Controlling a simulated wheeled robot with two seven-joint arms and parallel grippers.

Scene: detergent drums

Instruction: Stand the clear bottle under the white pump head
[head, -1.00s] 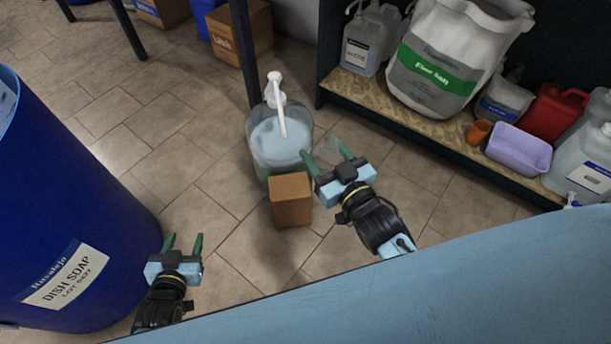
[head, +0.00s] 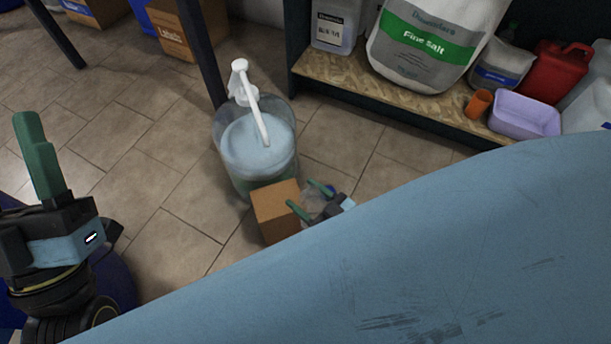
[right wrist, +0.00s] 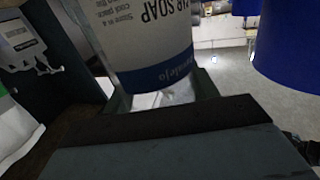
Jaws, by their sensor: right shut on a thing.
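The white pump head (head: 250,95) sits on a large clear drum (head: 258,155) of pale liquid, its long spout pointing down toward the front right. A small brown box (head: 276,212) stands close in front of the drum. My right gripper (head: 308,196) is low, just right of the box, shut on the clear bottle (head: 313,201). The bottle is small and mostly hidden by the fingers. In the right wrist view a clear bit (right wrist: 166,97) shows between the fingers, before an upside-down soap label (right wrist: 150,38). My left gripper (head: 38,150) is raised at the left, with one finger visible.
A low shelf (head: 400,100) at the upper right holds a Fine Salt bag (head: 425,45), a red jug (head: 553,72), a lilac tub (head: 525,113) and an orange cup (head: 478,103). A dark post (head: 203,50) rises behind the drum. Floor left of the drum is clear.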

